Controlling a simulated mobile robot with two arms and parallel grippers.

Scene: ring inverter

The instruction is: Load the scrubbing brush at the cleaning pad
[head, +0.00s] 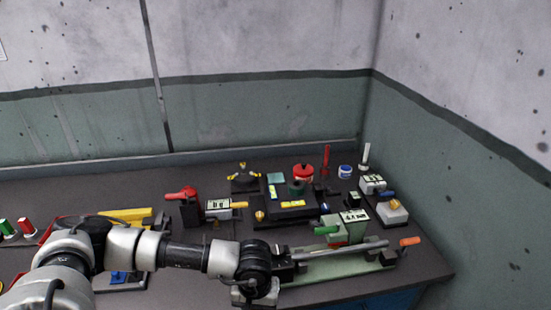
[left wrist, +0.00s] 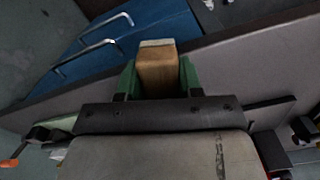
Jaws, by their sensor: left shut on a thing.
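My left gripper (left wrist: 157,80) has green fingers closed on both sides of a brown wooden block with a pale end, apparently the scrubbing brush (left wrist: 157,68). In the head view my left gripper (head: 256,291) is low at the front edge of the table, and the brush cannot be made out there. My right gripper is not in view.
A green vise-like machine with a long bar (head: 340,249) stands right of my left gripper. Red, yellow and black devices crowd the table behind it. A blue cabinet with silver handles (left wrist: 93,52) is below the table edge. Walls close the back and right.

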